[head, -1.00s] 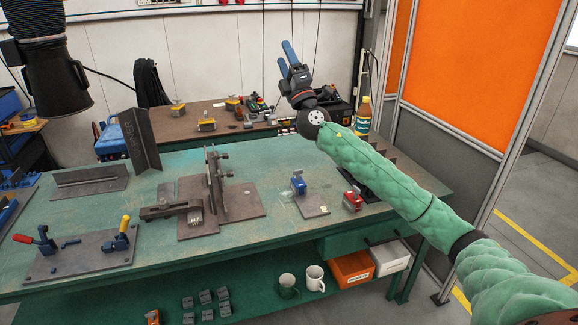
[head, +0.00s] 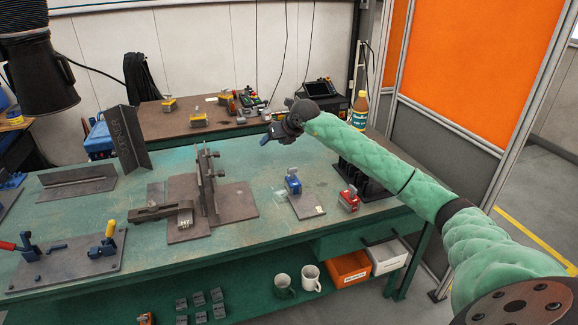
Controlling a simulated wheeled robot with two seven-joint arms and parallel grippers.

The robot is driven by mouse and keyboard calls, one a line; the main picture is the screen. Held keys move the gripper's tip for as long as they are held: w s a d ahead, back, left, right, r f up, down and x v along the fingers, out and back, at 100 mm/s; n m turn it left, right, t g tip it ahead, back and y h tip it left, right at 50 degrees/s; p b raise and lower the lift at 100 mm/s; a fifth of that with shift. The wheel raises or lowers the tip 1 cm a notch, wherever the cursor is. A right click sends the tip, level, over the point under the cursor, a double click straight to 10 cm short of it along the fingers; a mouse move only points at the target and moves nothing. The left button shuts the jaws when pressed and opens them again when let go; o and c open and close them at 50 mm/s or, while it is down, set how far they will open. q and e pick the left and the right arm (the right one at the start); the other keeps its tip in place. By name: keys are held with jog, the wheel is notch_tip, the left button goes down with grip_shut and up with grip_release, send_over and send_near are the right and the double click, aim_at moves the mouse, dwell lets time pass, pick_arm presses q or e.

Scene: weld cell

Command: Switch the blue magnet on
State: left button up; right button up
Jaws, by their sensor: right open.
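The blue magnet (head: 292,182) is a small blue block with a darker top. It stands on a grey steel plate (head: 308,206) on the green welding table. The switch position on it is too small to tell. My right gripper (head: 266,138) comes in from the right at the end of the green-sleeved arm. It is open, with its blue fingers pointing left and down. It is above the table, up and left of the blue magnet in the picture, and apart from it. My left gripper is not in view.
A red magnet (head: 349,198) stands just right of the plate. A dark slotted rack (head: 368,181) is behind it. A steel fixture with upright plates (head: 205,190) stands to the left. A black hood (head: 40,78) hangs at upper left.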

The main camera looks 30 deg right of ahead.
aim_at(293, 173)
jog(key=s+d+f+g+h, duration=0.1)
jog(key=f, duration=0.1)
jog(key=s+d+f+m+g+h+p, duration=0.1)
jog(key=s+d+f+g, duration=0.1)
jog(key=f, duration=0.1)
jog(key=s+d+f+m+g+h, duration=0.1)
jog(key=d+f, duration=0.1)
jog(key=f, duration=0.1)
jog(key=shift+s+d+g, duration=0.15)
jog(key=shift+g, duration=0.15)
jog(key=shift+p+x, duration=0.45)
jog(key=shift+x, duration=0.6)
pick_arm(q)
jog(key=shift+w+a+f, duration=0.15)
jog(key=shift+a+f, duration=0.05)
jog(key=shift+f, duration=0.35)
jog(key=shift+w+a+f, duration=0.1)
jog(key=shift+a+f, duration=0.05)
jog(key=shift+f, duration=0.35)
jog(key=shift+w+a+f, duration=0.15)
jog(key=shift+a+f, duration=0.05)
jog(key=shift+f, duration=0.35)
pick_arm(e)
jog(key=shift+w+d+f, duration=0.15)
jog(key=shift+w+f, duration=0.05)
jog(key=shift+f, duration=0.45)
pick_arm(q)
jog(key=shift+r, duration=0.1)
pick_arm(e)
jog(key=c, duration=1)
